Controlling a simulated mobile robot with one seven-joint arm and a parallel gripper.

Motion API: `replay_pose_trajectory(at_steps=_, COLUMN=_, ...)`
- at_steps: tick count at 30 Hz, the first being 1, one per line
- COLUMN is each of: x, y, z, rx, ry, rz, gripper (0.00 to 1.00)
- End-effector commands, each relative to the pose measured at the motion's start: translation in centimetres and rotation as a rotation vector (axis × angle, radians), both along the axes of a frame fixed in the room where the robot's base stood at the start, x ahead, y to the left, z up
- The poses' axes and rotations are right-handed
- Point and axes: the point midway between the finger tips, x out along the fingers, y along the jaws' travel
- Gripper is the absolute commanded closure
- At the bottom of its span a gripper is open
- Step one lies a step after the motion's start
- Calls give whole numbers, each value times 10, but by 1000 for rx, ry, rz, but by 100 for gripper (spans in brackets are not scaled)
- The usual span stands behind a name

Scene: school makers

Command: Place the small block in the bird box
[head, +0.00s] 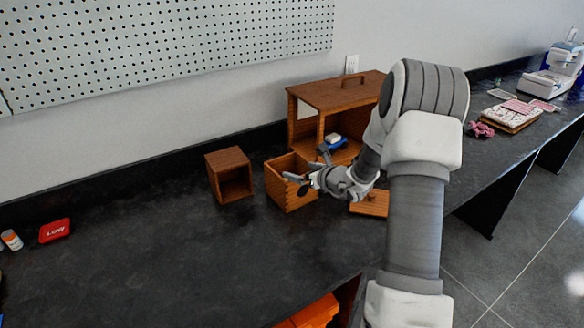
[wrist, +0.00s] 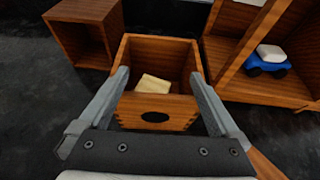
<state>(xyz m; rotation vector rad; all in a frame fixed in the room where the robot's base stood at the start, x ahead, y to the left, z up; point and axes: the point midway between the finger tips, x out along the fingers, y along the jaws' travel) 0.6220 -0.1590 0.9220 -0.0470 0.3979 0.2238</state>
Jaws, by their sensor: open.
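The bird box (head: 276,186) is an open-topped wooden box on the dark counter. In the wrist view the bird box (wrist: 182,113) has a dark oval hole in its near wall. The small block (wrist: 153,83) is pale yellow and lies inside the box. It is hidden in the head view. My gripper (head: 303,184) is at the box's near right side in the head view. In the wrist view my gripper (wrist: 158,76) is open and empty, its fingers on either side of the box opening. The block is apart from the fingers.
A small open-fronted wooden box (head: 228,158) stands left of the bird box. A larger wooden cabinet (head: 340,92) behind it holds a blue toy (wrist: 266,66). A wooden lid (head: 370,206) lies at right. The counter's left is mostly clear.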

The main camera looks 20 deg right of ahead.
Motion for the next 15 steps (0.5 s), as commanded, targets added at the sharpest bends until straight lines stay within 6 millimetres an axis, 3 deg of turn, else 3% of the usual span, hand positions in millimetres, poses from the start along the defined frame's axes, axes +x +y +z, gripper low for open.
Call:
replay_pose_trajectory(at_steps=6, x=-28, y=-7, z=15, rx=1, ry=-4, rz=-1, gripper=2)
replay_pose_trajectory(at_steps=15, x=-35, y=-8, z=18, rx=2, ry=-5, rz=0, gripper=2)
